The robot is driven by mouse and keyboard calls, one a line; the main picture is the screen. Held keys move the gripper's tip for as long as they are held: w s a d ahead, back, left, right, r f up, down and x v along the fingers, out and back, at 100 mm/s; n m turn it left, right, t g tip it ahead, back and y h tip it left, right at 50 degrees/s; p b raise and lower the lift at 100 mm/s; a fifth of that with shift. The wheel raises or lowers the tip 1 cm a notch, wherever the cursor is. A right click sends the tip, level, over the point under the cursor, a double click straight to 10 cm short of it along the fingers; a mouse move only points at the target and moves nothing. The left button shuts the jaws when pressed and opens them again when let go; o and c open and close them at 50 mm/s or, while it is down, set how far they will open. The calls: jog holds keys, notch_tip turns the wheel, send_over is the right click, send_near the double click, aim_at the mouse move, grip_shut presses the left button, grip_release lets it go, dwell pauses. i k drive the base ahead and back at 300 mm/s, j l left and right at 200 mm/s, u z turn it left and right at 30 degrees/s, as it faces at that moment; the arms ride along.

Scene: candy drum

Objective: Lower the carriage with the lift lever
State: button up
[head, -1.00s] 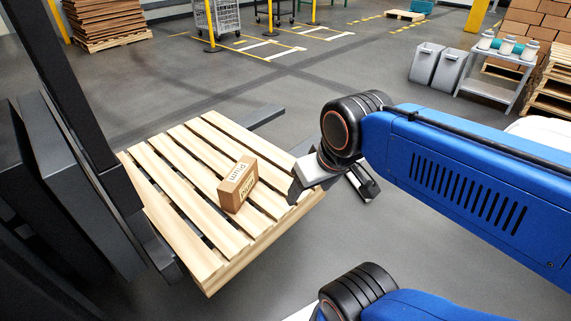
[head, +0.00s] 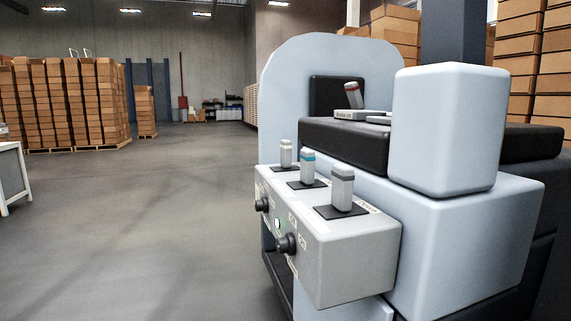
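A grey control box (head: 330,255) on the side of the truck carries three upright levers in a row. The far lever (head: 286,153) has a pale band, the middle lever (head: 307,168) a teal band, and the near lever (head: 342,186) a dark grey band. Small labels sit beside them, but I cannot read which one is the lift lever. The carriage is not in view now. My gripper is not in view.
A pale rounded block (head: 445,130) stands right of the levers. Open floor (head: 150,230) lies to the left, with a white table (head: 14,175) at the edge and stacked cartons (head: 70,100) behind.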

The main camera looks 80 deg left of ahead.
aim_at(343, 176)
jog(key=u, duration=2.25)
